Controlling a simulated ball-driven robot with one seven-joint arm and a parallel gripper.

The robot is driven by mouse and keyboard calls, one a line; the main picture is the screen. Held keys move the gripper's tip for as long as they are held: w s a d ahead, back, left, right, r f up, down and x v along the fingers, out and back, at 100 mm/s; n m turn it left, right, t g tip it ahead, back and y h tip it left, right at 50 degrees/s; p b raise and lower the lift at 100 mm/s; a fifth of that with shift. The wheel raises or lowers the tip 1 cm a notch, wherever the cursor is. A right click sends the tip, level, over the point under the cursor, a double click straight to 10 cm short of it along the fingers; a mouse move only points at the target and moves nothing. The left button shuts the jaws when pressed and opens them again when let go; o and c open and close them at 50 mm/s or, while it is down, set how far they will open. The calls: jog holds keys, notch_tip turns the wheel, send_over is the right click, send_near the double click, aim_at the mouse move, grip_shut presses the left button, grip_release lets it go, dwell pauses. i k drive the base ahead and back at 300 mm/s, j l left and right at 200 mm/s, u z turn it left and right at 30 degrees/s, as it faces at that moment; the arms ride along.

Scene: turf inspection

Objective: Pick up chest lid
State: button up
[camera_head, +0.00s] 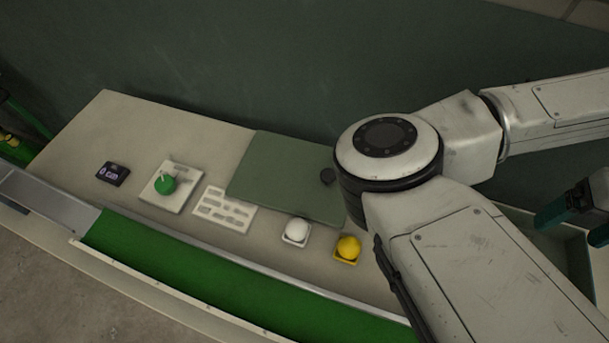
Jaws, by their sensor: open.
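A flat grey-green panel with a dark round knob, which looks like the chest lid (280,172), lies on the pale bench. The knob is near its right side, and my arm hides part of its right edge. My gripper (574,228) is at the right edge of the view, only partly in frame. Its teal fingers are apart, with nothing seen between them. It is well to the right of the lid, over or beside an open green box (592,268), which my arm partly hides.
A green turf strip (200,272) runs along the front. A dark wall stands behind.

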aim_at(296, 177)
jog(key=i+j+u, duration=0.15)
jog(key=u, duration=0.2)
jog(key=i+j+u, duration=0.15)
jog(key=j+u, duration=0.25)
jog(key=i+u, duration=0.2)
jog(key=u, duration=0.15)
